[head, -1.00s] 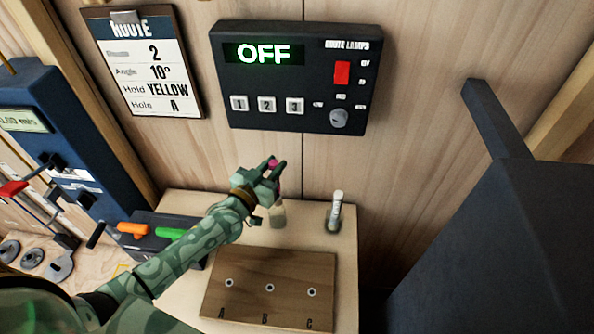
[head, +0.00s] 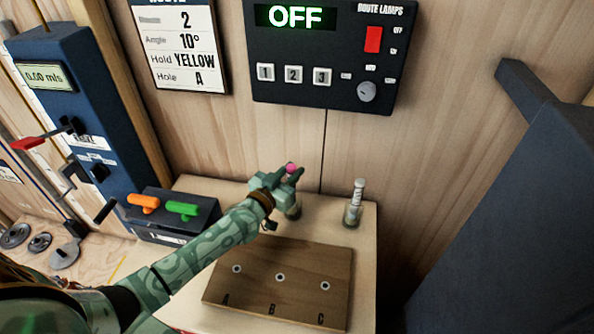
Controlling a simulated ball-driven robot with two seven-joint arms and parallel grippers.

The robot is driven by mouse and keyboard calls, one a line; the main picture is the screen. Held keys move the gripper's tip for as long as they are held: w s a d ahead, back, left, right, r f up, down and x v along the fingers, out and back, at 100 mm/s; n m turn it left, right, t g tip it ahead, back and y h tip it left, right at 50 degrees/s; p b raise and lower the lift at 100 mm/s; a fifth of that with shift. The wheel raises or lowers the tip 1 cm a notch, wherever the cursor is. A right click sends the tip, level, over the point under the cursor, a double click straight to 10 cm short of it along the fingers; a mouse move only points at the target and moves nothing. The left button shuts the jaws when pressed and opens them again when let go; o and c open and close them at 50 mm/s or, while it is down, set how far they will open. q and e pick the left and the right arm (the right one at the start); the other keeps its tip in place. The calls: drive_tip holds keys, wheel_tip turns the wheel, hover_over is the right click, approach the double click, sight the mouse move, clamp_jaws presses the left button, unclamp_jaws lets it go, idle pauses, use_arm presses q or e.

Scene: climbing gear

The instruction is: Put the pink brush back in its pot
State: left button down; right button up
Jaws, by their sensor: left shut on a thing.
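My left gripper (head: 287,180) is shut on the pink brush, whose pink tip (head: 291,168) shows above the fingers. The rest of the brush is mostly hidden by the gripper. A small glass pot (head: 294,211) stands on the pale table just below and behind the gripper, partly covered by it. I cannot tell whether the brush's lower end is inside the pot or above it. My right gripper is out of view.
A second pot (head: 351,219) with a white brush (head: 358,192) stands to the right. A wooden board (head: 255,292) with holes A, B, C lies in front. Orange (head: 143,202) and green (head: 183,210) handles are left. A dark block (head: 500,215) is at right.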

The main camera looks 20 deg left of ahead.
use_arm(q)
drive_tip(key=shift+s+d+f, duration=0.1)
drive_tip(key=shift+s+f, duration=0.1)
drive_tip(key=shift+f, duration=0.05)
drive_tip(key=c, duration=1.2)
unclamp_jaws()
drive_tip(key=shift+d+r, duration=0.1)
drive_tip(key=shift+o, duration=0.2)
drive_tip(key=s+a+p, duration=0.2)
drive_tip(key=s, duration=1.4)
drive_tip(key=shift+a, duration=0.25)
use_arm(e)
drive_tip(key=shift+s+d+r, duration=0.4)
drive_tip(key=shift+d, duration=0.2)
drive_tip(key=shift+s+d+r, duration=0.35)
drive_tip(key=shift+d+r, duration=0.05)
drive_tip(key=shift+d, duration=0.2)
